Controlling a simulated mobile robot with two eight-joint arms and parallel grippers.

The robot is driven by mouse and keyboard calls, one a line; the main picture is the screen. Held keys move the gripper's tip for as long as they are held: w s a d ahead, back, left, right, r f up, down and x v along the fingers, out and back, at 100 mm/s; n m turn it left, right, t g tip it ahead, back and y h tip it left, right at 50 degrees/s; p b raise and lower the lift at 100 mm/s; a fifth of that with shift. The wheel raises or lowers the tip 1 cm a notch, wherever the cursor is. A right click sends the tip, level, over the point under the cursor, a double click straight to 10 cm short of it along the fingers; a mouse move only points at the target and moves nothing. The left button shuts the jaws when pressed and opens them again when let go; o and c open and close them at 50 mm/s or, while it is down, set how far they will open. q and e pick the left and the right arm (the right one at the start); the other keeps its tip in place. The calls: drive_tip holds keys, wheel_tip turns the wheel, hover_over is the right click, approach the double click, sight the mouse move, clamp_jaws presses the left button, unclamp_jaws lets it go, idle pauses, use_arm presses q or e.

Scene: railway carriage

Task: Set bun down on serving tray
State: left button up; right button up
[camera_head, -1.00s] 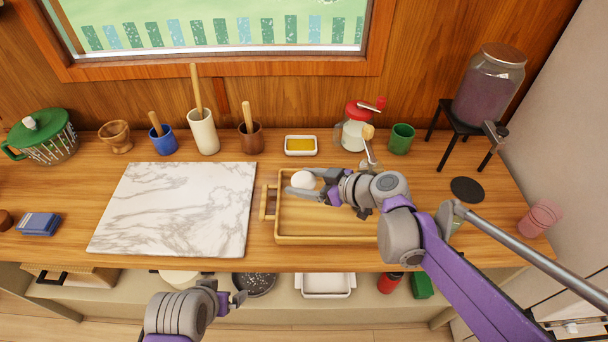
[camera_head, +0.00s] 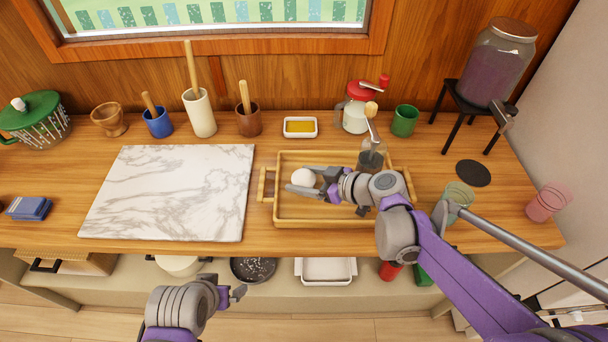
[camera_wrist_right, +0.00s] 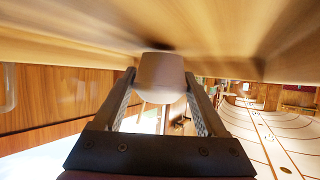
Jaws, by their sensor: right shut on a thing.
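The bun (camera_head: 304,178) is a small white round thing over the left part of the wooden serving tray (camera_head: 335,222). My right gripper (camera_head: 304,183) is shut on it, reaching in from the right, low over the tray. In the right wrist view the bun (camera_wrist_right: 160,78) sits between both fingertips, close to a wooden surface; whether it touches is unclear. The tray has a raised rim and handles at both ends; my right arm covers part of its right side. My left gripper (camera_head: 225,290) is in front of the counter, away from the tray; its finger gap is unclear.
A marble slab (camera_head: 170,190) lies left of the tray. Behind the tray stand a yellow-filled dish (camera_head: 300,127), a red-topped grinder (camera_head: 356,112) and a green cup (camera_head: 404,120). A jar on a stand (camera_head: 495,65) is at the back right.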

drive_tip(key=shift+f, duration=0.4)
idle(0.4)
drive_tip(key=o, duration=1.3)
drive_tip(key=shift+r, duration=0.15)
wheel_tip(320, 180, up, 10)
drive_tip(key=shift+f+p, duration=0.1)
drive_tip(key=shift+p, duration=0.65)
clamp_jaws()
idle(0.3)
